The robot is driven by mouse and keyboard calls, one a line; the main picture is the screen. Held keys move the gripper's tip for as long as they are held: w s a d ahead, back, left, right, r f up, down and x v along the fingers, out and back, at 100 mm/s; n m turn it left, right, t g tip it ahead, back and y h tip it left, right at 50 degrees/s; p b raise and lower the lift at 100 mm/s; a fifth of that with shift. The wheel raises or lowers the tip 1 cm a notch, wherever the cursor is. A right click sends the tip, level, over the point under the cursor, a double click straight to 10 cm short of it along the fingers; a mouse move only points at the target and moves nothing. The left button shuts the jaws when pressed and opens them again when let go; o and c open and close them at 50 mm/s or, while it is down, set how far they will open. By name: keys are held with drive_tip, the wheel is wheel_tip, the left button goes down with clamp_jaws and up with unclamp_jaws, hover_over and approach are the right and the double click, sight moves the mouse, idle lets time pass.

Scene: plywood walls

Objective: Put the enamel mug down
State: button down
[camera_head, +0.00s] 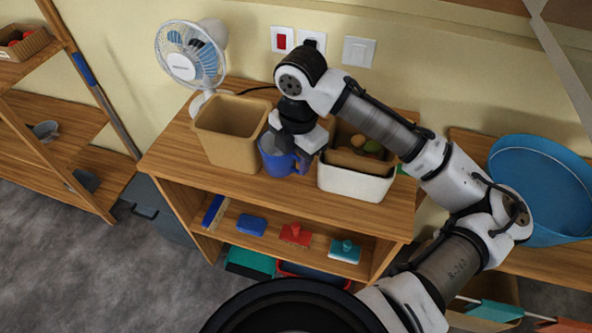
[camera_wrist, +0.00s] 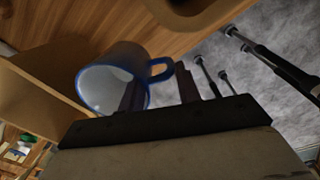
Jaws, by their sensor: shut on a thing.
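The blue enamel mug (camera_head: 274,161) is near the front edge of the wooden shelf top (camera_head: 240,187), between a tan bin and a white bin. It looks roughly upright; I cannot tell whether its base touches the top. In the wrist view the mug (camera_wrist: 98,88) shows its pale inside, blue rim and handle. In the head view my gripper (camera_head: 304,144) is partly hidden at the mug's right side.
The tan bin (camera_head: 222,145) stands close at the mug's left. The white bin (camera_head: 352,184), holding round items, stands close at its right. A fan (camera_head: 190,55) is behind. A narrow strip of top is clear in front. Brushes lie on the shelf below.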

drive_tip(key=shift+f+p, duration=0.3)
drive_tip(key=shift+f, duration=2.7)
drive_tip(key=shift+f, duration=0.1)
drive_tip(key=c, duration=1)
unclamp_jaws()
drive_tip(key=r+b, duration=0.1)
drive_tip(key=r, duration=0.5)
drive_tip(key=r+b, duration=0.1)
drive_tip(key=r, duration=0.5)
drive_tip(key=shift+s+d+r, duration=0.1)
drive_tip(key=shift+d, duration=0.1)
